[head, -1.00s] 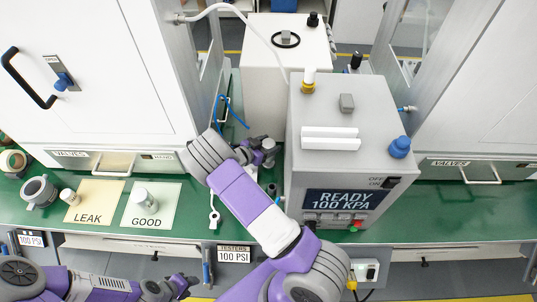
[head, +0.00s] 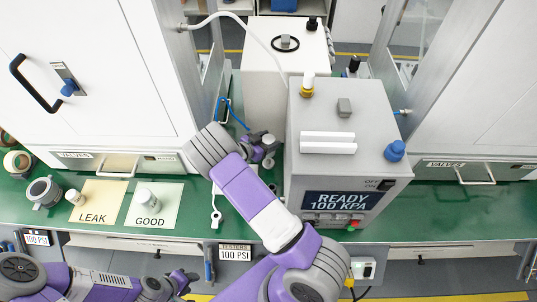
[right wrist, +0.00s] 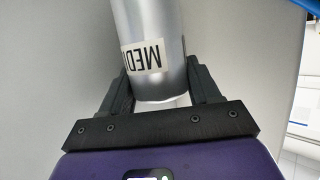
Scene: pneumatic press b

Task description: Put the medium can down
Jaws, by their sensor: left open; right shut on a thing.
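The medium can (right wrist: 152,50) is a silver cylinder with a white label reading "MED" in the right wrist view. My right gripper (right wrist: 163,88) is shut on it, one black finger on each side. In the head view my right gripper (head: 266,150) is over the green bench, just left of the grey tester box. The can is hard to make out there, and I cannot tell whether it touches the bench. My left gripper (head: 186,281) is open and empty, low in front of the bench edge.
The tester (head: 330,155) reads "READY 100 KPA". A LEAK mat (head: 92,217) and a GOOD mat (head: 150,221) lie left on the bench. A small white cylinder (head: 75,198) and another (head: 147,196) stand there. Green bench (head: 450,208) is bare at right.

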